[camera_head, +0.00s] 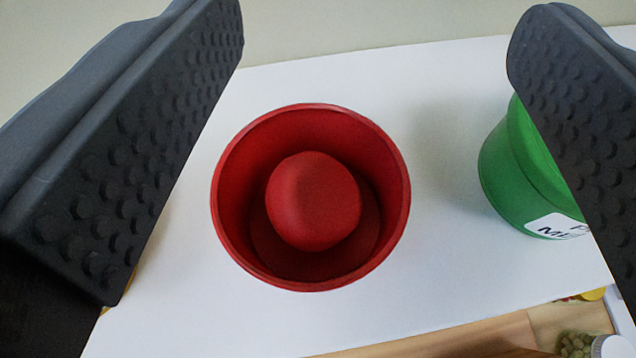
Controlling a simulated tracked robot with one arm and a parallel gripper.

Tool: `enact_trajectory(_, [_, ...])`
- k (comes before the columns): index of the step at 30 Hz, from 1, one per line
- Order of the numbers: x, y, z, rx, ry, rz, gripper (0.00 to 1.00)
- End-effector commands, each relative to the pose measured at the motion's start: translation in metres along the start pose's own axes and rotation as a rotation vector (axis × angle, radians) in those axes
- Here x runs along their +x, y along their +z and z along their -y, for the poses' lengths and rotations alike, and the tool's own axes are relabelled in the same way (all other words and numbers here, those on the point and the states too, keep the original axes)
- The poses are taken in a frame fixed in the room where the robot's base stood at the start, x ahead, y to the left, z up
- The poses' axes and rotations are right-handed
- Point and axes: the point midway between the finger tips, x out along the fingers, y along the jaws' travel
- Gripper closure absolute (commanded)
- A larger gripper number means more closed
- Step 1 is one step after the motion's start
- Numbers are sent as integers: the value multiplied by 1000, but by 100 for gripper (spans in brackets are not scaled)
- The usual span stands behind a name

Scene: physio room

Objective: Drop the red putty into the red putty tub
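The red putty tub (234,205) stands upright on a white surface in the middle of the view, with its open top facing me. A rounded ball of red putty (313,200) is inside the tub's rim as seen from above, apart from both fingers. I cannot tell for sure whether it touches the tub's floor. My gripper (375,170) is wide open, with one dark studded finger at the left and one at the right. Nothing is between the fingers' pads at their own height.
A green tub (520,175) with a white label stands at the right, partly hidden behind the right finger. A wooden edge (450,338) and a jar with a white lid (612,347) show at the bottom right. White surface (440,100) is clear around the red tub.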

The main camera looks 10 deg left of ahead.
Motion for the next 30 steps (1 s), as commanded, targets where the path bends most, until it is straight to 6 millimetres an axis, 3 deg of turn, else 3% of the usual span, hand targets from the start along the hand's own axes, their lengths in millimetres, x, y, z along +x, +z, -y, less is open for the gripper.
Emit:
enact_trajectory(11, [-7, 0, 0, 0, 0, -1, 34])
enact_trajectory(30, [-82, 2, 0, 0, 0, 1, 34])
